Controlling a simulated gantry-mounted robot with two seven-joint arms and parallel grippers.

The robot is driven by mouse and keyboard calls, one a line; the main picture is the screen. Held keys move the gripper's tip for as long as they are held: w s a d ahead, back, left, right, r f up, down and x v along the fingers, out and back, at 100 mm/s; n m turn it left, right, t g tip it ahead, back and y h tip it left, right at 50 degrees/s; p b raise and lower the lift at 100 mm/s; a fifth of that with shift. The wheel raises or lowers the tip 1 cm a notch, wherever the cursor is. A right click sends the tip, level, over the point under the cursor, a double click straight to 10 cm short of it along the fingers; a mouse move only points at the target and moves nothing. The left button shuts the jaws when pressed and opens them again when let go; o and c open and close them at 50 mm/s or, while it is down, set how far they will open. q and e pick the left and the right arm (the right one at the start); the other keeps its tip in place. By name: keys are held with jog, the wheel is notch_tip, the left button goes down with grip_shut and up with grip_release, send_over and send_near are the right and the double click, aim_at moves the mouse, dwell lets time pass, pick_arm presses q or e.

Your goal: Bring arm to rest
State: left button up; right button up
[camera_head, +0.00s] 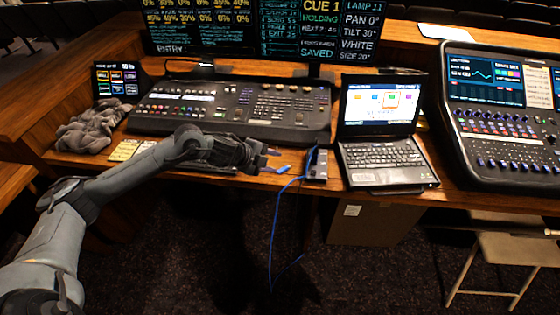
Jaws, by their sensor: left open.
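My left arm comes in from the left and reaches across the desk's front edge. My left gripper (266,159) is open and appears empty, just in front of the lighting console (232,108). A small blue piece (283,169) lies close to its fingertips; I cannot tell whether they touch. A blue cable (274,225) hangs over the desk edge to the right of the gripper and runs down to the floor. My right gripper is not in view.
A small dark box (317,165) and an open laptop (382,153) stand right of the gripper. A sound mixer (505,125) is at the right. A crumpled grey cloth (92,127) lies at the left. A folding chair (505,262) stands at lower right. The floor (200,260) before the desk is mostly clear.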

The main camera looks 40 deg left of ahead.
pick_arm(q)
jog(key=s+d+f+n+g+h+p, duration=0.1)
jog(key=s+d+f+g+h, duration=0.1)
jog(key=s+d+f, duration=0.75)
jog(key=s+d+f+n+t+y+p, duration=0.1)
jog(key=s+d+f+n, duration=0.1)
jog(key=s+d+n, duration=0.95)
jog(key=s+a+r+n+g+y, duration=0.1)
jog(key=s+r+n+g+y, duration=0.25)
jog(key=s, duration=0.45)
notch_tip(320, 180, up, 37)
jog(key=m+g+p, duration=0.1)
jog(key=p, duration=3.7)
jog(key=shift+s+a+f, duration=0.15)
jog(key=shift+s+a, duration=0.1)
